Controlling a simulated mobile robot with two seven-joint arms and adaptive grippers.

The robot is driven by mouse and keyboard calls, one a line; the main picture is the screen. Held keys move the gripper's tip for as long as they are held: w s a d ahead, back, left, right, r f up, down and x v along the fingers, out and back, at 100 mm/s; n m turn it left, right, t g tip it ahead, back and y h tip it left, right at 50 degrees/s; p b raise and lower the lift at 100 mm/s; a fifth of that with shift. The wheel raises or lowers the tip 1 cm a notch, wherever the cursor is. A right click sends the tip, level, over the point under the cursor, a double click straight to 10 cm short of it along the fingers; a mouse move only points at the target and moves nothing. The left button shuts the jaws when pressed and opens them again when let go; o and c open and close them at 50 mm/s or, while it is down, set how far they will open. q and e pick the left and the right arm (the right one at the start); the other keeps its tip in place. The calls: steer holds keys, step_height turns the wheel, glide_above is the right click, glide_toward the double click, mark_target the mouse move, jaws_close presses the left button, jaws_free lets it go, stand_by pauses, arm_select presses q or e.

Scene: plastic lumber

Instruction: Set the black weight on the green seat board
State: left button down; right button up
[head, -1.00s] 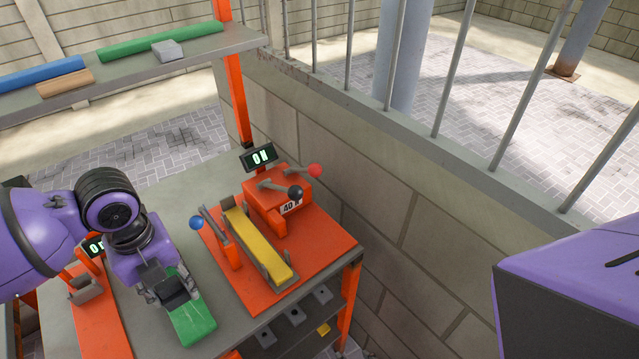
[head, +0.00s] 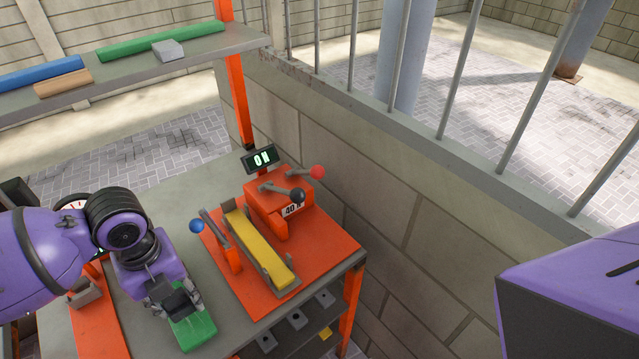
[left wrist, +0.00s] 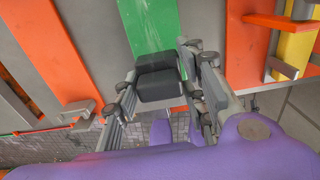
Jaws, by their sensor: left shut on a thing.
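The black weight (head: 179,302) is a small dark block in the jaws of my left gripper (head: 175,300). The gripper is shut on it. The green seat board (head: 194,333) lies on the grey bench top, and its near end shows below the weight. In the left wrist view, the weight (left wrist: 157,80) sits between the fingers, with the green board (left wrist: 150,25) running beyond it. The weight overlaps the board in both views; I cannot tell whether they touch. My right gripper is not in view.
An orange fixture with a yellow board (head: 255,245) and levers (head: 297,195) stands right of the green board. Another orange plate (head: 95,325) lies to the left. A shelf (head: 120,72) with coloured boards is behind. A block wall closes off the right.

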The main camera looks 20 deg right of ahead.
arm_select(q)
steer(key=shift+f, duration=1.35)
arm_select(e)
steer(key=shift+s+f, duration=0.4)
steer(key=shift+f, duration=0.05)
arm_select(q)
steer(key=c, duration=0.6)
jaws_free()
steer(key=shift+r+p, duration=0.85)
steer(key=shift+r, duration=2.6)
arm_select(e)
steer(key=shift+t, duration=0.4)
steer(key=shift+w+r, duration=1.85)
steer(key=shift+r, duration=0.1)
